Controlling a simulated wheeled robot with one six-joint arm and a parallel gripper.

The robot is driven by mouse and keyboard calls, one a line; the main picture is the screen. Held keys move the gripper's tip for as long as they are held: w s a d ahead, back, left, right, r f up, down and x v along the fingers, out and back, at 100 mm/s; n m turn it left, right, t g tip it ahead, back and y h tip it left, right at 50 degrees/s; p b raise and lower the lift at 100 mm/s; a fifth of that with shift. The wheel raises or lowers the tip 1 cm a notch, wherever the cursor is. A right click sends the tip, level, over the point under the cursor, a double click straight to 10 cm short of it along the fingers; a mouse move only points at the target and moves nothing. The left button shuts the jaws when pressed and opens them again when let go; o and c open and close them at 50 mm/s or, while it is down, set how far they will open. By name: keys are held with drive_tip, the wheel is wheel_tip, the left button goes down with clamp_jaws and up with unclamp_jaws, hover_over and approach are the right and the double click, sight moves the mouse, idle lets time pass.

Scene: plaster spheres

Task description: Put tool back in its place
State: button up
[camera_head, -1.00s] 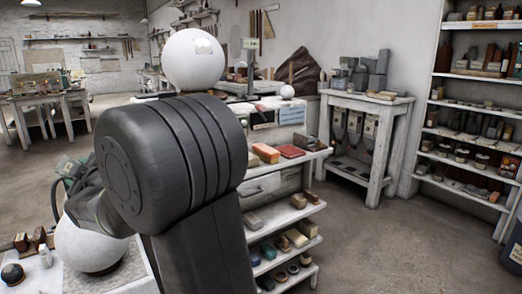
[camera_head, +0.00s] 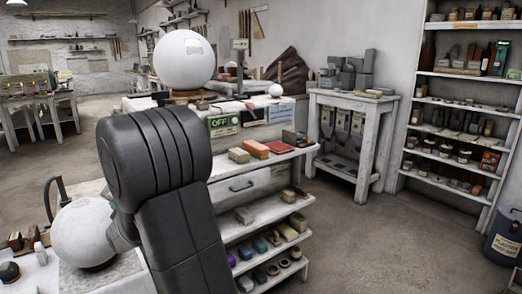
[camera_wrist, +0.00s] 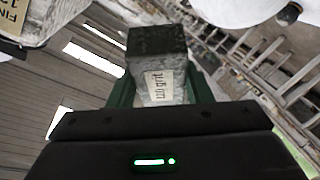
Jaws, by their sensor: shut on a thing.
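My gripper (camera_wrist: 163,92) is shut on a grey block with a dark end (camera_wrist: 158,62), its green fingers on either side. A pale label with printing, partly legible as "grit", shows on the block. In the head view my arm covers the gripper, and I cannot see the held block there. In the wrist view another grey block with a label starting "FIN" (camera_wrist: 28,22) shows at the upper left, cut off by the edge.
Shelving (camera_head: 462,76) stands right. Floor between is clear.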

drive_tip(key=w+d+f+m+t+h, duration=0.3)
drive_tip(key=w+d+f, duration=0.2)
drive_tip(key=d+f, duration=0.55)
drive_tip(key=s+d+f+m+t+h, duration=0.1)
drive_tip(key=d+f+m+h, duration=0.2)
drive_tip(key=d, duration=0.7)
drive_tip(key=s+d+f+m+t+h, duration=0.1)
drive_tip(key=s+d+f+m+h, duration=0.3)
drive_tip(key=d, duration=0.6)
drive_tip(key=w+d+f+t+h, duration=0.15)
drive_tip(key=d+f, duration=0.35)
drive_tip(key=d, duration=0.6)
wheel_tip(320, 180, up, 10)
drive_tip(key=w+p, duration=0.2)
drive_tip(key=p, duration=1.2)
drive_tip(key=shift+a+g+h+p, duration=0.3)
drive_tip(key=shift+g+h+p, duration=0.1)
drive_tip(key=shift+g+h, duration=0.05)
